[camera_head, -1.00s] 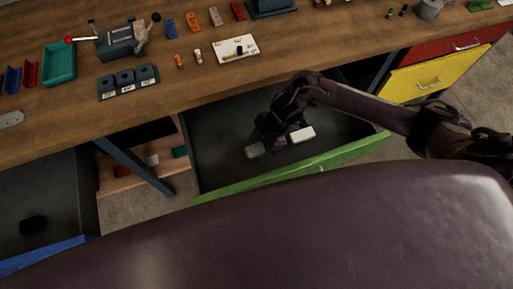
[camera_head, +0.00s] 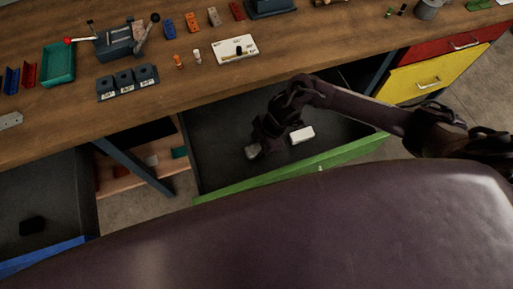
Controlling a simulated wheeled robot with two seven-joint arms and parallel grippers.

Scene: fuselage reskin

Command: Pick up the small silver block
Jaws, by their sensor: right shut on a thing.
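The small silver block (camera_head: 252,152) is inside the open green-fronted drawer (camera_head: 215,120), toward its front left. My right gripper (camera_head: 259,146) reaches down into the drawer from the right and is shut on this block. The dark fingers hide part of the block, and I cannot tell whether it is clear of the drawer floor. A larger white block (camera_head: 302,135) lies on the drawer floor just right of the gripper. My left gripper is not in view.
The drawer's green front (camera_head: 290,168) is a raised edge on the near side. The wooden workbench (camera_head: 200,85) overhangs its back, carrying a teal tray (camera_head: 59,64), a vise (camera_head: 120,40) and small parts. Another open drawer with a blue front (camera_head: 45,258) is at the lower left.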

